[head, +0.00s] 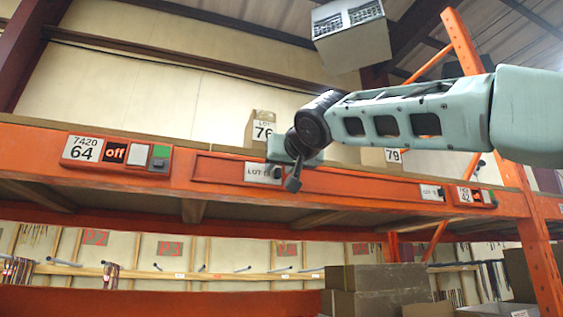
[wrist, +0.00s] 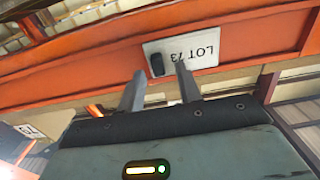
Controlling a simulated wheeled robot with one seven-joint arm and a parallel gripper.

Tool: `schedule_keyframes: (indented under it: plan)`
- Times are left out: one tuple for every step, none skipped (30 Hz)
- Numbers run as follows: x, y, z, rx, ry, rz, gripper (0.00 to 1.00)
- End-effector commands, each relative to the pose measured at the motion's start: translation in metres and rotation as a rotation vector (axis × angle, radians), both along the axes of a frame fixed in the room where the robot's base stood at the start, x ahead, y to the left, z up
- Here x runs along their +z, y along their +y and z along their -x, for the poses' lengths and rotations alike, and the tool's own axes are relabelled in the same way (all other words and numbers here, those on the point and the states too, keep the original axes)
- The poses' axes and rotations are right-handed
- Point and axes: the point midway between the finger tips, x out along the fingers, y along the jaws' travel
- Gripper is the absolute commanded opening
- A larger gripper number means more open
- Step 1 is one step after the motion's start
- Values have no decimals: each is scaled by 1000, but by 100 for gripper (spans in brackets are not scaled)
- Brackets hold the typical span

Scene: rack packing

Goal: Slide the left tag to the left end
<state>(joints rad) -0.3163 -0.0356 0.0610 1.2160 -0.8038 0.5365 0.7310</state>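The left tag (head: 258,173), a white plate marked LOT with the rest partly hidden, sits on the orange beam's rail, some way right of the rail's left end. In the wrist view the tag (wrist: 205,53) reads LOT 73, upside down, with a black knob (wrist: 157,64) at one end. My gripper (wrist: 159,70) is open, with one finger on either side of the knob; I cannot tell whether either touches it.
The recessed rail (head: 222,168) is clear left of the tag. A second white tag (head: 431,192) is farther right. Boxes marked 76 (head: 262,128) and 79 (head: 385,157) stand on the shelf above.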

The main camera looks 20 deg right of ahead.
Motion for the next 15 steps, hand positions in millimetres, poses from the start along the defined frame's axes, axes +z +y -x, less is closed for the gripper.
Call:
schedule_keyframes:
  plan:
    - [0,0,0,0,0,0,35]
    - [0,0,0,0,0,0,35]
    - [0,0,0,0,0,0,35]
    - [0,0,0,0,0,0,35]
    - [0,0,0,0,0,0,35]
    - [0,0,0,0,0,0,26]
    - [0,0,0,0,0,0,18]
    - [0,0,0,0,0,0,10]
    - [0,0,0,0,0,0,0]
    - [0,0,0,0,0,0,0]
    - [0,0,0,0,0,0,0]
    - [0,0,0,0,0,0,0]
    - [0,0,0,0,0,0,0]
    - [0,1,0,0,0,0,0]
    - [-1,3,0,1,0,1,0]
